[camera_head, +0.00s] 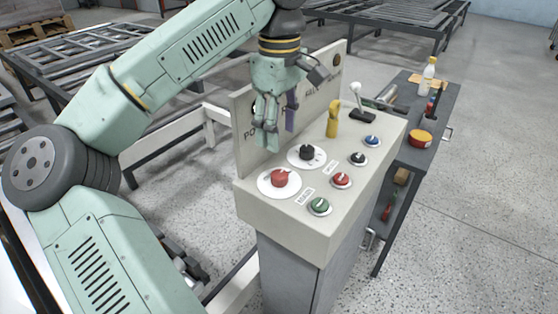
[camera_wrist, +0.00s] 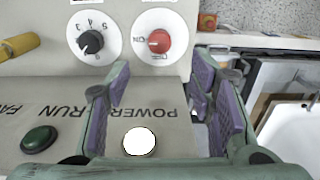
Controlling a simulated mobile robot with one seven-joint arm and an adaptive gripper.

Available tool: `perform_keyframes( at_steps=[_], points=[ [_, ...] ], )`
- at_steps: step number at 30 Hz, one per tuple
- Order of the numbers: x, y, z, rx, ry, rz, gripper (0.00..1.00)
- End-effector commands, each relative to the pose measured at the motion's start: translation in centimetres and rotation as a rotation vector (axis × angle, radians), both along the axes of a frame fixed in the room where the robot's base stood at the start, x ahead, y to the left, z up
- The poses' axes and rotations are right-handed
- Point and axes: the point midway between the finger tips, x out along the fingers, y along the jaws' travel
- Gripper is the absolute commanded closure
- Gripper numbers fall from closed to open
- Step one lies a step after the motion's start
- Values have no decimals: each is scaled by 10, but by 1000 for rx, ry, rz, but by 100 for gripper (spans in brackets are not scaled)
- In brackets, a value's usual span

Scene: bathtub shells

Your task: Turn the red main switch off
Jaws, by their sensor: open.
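The red main switch (camera_head: 279,179) is a round knob on a white disc at the near left of the console top. In the wrist view the red knob (camera_wrist: 158,41) shows a pale mark pointing left, towards the letters ON; a second label below it is too small to read. My gripper (camera_head: 277,122) is open and empty, above and behind the red knob, close to the upright back panel (camera_head: 247,150). In the wrist view its purple-padded fingers (camera_wrist: 163,100) stand apart, with the knob beyond them, not touched.
A black dial (camera_head: 307,152) sits beside the red knob. Several push buttons, including a green one (camera_head: 319,206), line the console's right side. A yellow handle (camera_head: 333,120) and a joystick (camera_head: 358,102) stand farther back. A white lamp (camera_wrist: 139,141) is by POWER. A cart (camera_head: 398,171) stands right.

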Motion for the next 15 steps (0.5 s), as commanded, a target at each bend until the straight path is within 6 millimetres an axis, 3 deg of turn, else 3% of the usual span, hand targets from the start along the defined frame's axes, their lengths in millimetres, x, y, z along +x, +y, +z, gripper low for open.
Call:
perform_keyframes(
  at_steps=[15],
  points=[
    [-1,0,-84,-1,5,-2,51]
  ],
)
